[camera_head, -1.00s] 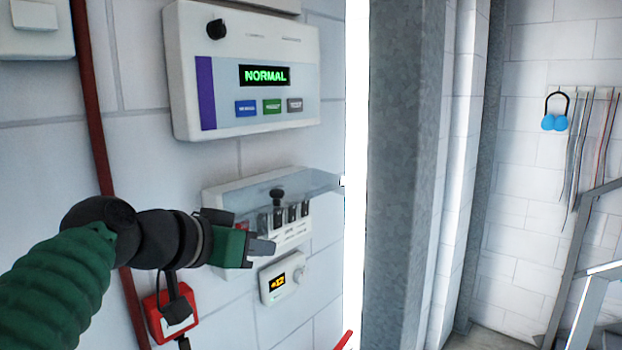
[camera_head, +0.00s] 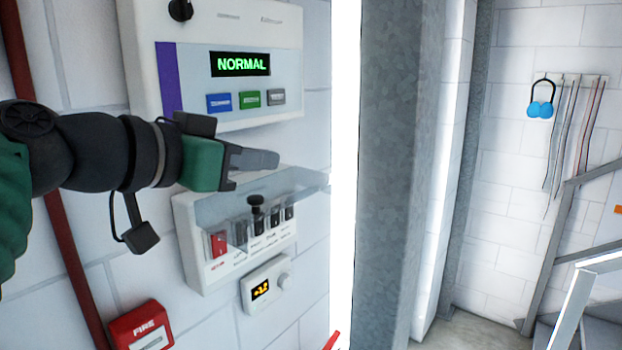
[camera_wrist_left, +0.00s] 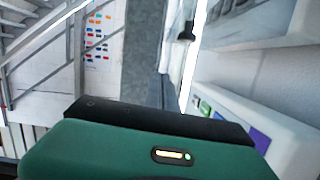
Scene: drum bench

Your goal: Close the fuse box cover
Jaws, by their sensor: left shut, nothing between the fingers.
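The fuse box (camera_head: 240,250) is on the white wall below the control panel, with a red switch and several black switches showing. Its clear cover (camera_head: 300,189) is raised and sticks out from the top of the box, with the switches visible below and through it. My left gripper (camera_head: 277,160) is shut and empty. In the head view it appears just above the cover, in front of the strip between panel and box; I cannot tell whether it touches the cover. The left wrist view shows the green gripper body (camera_wrist_left: 150,155), not the fuse box. My right gripper is not in view.
The control panel (camera_head: 290,50) reading NORMAL is above the gripper. A small thermostat (camera_head: 266,287) is below the box, and a red FIRE call point (camera_head: 141,328) is lower left. A red pipe (camera_head: 70,260) runs down the wall. A grey column (camera_head: 385,200) stands to the right.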

